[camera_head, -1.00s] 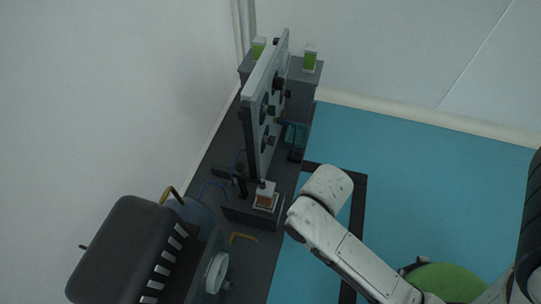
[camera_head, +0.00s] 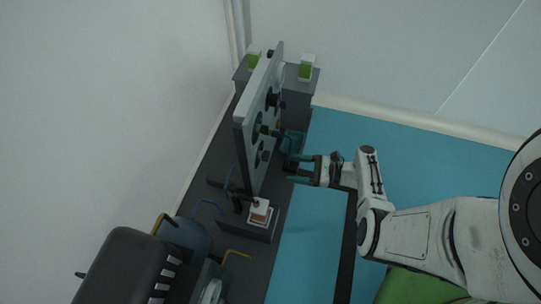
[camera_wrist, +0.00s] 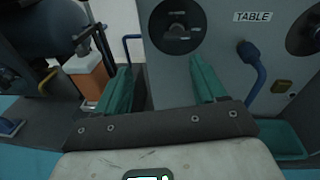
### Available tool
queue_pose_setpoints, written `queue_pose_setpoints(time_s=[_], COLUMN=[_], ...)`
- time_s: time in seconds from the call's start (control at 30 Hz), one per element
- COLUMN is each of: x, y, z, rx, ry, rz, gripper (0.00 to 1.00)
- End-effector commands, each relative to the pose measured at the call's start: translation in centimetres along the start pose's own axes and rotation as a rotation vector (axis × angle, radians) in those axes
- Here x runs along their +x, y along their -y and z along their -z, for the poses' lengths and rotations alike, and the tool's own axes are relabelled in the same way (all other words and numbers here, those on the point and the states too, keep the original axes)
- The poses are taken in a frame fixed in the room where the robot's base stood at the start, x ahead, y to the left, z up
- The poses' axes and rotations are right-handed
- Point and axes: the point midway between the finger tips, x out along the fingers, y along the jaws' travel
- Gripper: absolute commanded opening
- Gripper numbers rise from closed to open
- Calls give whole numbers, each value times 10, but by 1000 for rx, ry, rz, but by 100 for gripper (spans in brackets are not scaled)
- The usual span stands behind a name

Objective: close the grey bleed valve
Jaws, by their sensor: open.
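The upright grey panel (camera_head: 243,137) carries several dark round fittings. In the wrist view, the panel (camera_wrist: 215,45) shows a dark knob on a black disc (camera_wrist: 177,27), a "TABLE" label and a blue-grey lever (camera_wrist: 251,68) at right. I cannot tell for certain which fitting is the grey bleed valve. My gripper (camera_head: 294,168) is open and empty, to the right of the panel and pointing toward it. In the wrist view, the teal fingers of my gripper (camera_wrist: 160,65) stand wide apart, below the dark knob. No contact with the panel is visible.
A teal tray (camera_head: 292,142) sits at the panel's foot. An orange-and-white block (camera_head: 260,212) stands nearer, beside a blue pipe. A black machine (camera_head: 120,265) and yellow handles (camera_head: 237,256) lie at lower left. Green-filled containers (camera_head: 306,68) stand behind. The blue floor (camera_head: 420,150) at right is open.

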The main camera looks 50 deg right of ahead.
Motion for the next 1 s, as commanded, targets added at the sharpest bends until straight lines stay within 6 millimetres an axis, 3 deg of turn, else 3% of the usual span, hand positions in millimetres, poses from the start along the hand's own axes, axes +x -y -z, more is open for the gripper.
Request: queue_pose_setpoints(time_s=[0.1, 0.27, 0.7, 1.0], x=[-12, -6, 68, 92], y=[14, 18, 25, 28], z=[-2, -3, -8, -10], rx=[89, 117, 113, 113], ry=[60, 81, 81, 79], rz=[86, 109, 103, 106], gripper=[70, 70, 70, 70])
